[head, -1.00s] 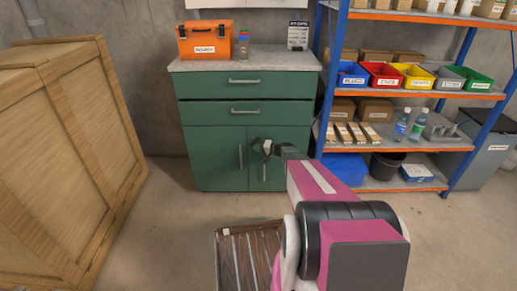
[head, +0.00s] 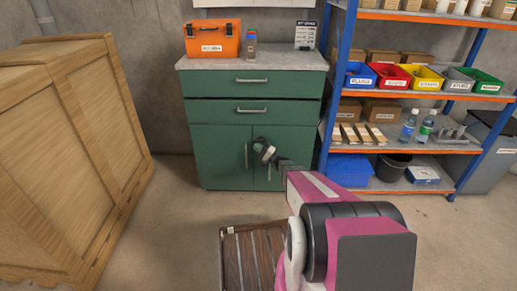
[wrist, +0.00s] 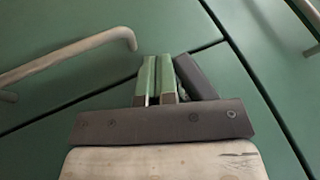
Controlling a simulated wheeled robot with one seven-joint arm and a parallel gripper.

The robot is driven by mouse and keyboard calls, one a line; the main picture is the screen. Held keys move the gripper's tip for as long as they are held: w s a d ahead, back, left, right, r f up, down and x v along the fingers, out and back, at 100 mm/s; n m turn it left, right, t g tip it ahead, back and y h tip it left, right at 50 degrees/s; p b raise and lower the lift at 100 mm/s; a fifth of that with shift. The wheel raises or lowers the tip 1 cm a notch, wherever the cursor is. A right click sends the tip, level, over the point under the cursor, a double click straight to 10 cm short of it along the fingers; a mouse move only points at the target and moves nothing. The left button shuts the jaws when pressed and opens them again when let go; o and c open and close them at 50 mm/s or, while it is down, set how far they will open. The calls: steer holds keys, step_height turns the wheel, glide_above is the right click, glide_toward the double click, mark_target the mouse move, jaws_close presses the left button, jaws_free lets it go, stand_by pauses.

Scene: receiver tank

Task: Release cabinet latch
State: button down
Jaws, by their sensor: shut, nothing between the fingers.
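The green cabinet (head: 215,150) stands against the back wall, with two drawers above two doors. The left door handle (head: 246,155) is upright near the middle seam. The right door handle (head: 269,172) is partly hidden behind my arm. My gripper (head: 265,150) is in front of the doors near their upper middle. In the wrist view my gripper (wrist: 160,80) is shut and empty, its green-padded fingers together over the green panels. A metal handle (wrist: 75,60) lies left of the fingers, apart from them. Another handle end shows at the right edge (wrist: 312,50). I cannot make out a separate latch.
An orange toolbox (head: 212,40) sits on the cabinet top. A blue and orange shelf rack (head: 335,95) with bins stands close on the right. A wooden crate (head: 70,150) stands on the left. A slatted wooden box (head: 230,235) is low in front. Some floor is clear between crate and cabinet.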

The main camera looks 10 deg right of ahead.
stand_by(0.8)
steer(key=v, duration=1)
steer(key=shift+s+d+f, duration=0.15)
steer(key=shift+s+d, duration=0.05)
steer(key=shift+d, duration=0.05)
